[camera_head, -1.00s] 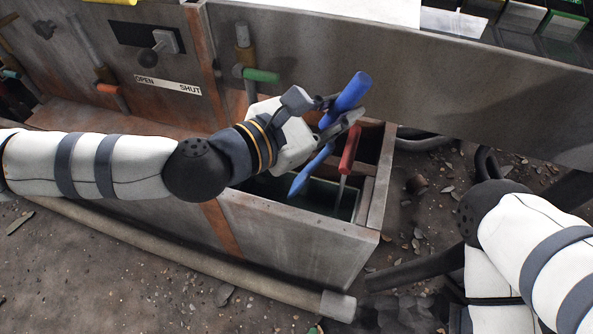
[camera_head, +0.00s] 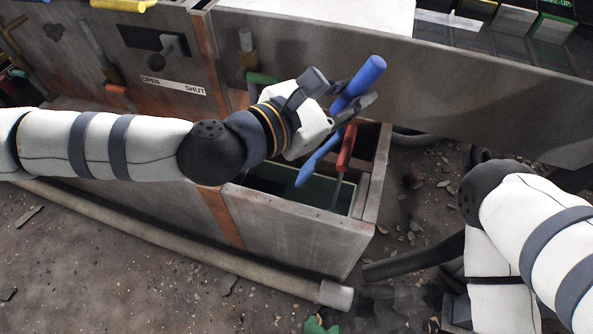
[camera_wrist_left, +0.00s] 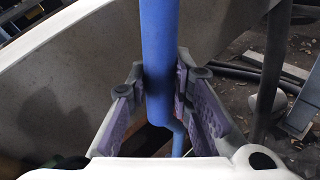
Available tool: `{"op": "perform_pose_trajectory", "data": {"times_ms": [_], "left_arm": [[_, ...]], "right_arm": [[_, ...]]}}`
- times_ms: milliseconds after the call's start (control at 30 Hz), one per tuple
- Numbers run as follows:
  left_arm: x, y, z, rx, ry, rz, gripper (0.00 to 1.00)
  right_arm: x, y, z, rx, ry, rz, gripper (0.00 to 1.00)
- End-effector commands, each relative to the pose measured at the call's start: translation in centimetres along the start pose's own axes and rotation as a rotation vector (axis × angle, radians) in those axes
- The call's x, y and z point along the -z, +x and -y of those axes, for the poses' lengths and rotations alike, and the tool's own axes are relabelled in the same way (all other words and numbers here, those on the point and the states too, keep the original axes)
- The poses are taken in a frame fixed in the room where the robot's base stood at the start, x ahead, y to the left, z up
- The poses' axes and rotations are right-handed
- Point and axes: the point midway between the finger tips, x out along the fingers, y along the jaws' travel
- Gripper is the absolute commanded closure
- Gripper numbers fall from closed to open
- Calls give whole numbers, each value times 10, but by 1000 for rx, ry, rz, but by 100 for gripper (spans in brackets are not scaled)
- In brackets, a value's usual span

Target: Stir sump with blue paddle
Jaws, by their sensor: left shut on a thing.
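The blue paddle (camera_head: 360,84) is held tilted in my left gripper (camera_head: 345,108), its handle pointing up and to the right. Its flat lower end (camera_head: 310,170) hangs over the opening of the sump (camera_head: 300,186), a grey box with dark greenish contents. In the left wrist view, the fingers (camera_wrist_left: 160,92) stand on both sides of the blue handle (camera_wrist_left: 158,40). I cannot tell from these views whether the paddle tip touches the contents. My right arm (camera_head: 520,220) is at the right; its gripper is not clearly visible.
A red-handled tool (camera_head: 346,148) stands in the sump box beside the paddle. A grey wall (camera_head: 460,95) rises behind it. An OPEN/SHUT lever panel (camera_head: 160,45) is at the upper left.

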Motion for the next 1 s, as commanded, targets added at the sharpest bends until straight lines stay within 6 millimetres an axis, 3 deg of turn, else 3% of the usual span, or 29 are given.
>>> {"op": "perform_pose_trajectory", "data": {"times_ms": [167, 500, 1000], "left_arm": [[-9, -2, -3, -1, 3, 2, 100], [-49, -11, -18, -2, 4, 4, 100], [-46, -11, -16, 0, 0, 1, 100]], "right_arm": [[-2, -6, 0, 0, 0, -7, 60], [-10, -35, 0, 1, 0, -45, 60], [-9, -33, 0, 1, 0, -43, 60]]}}
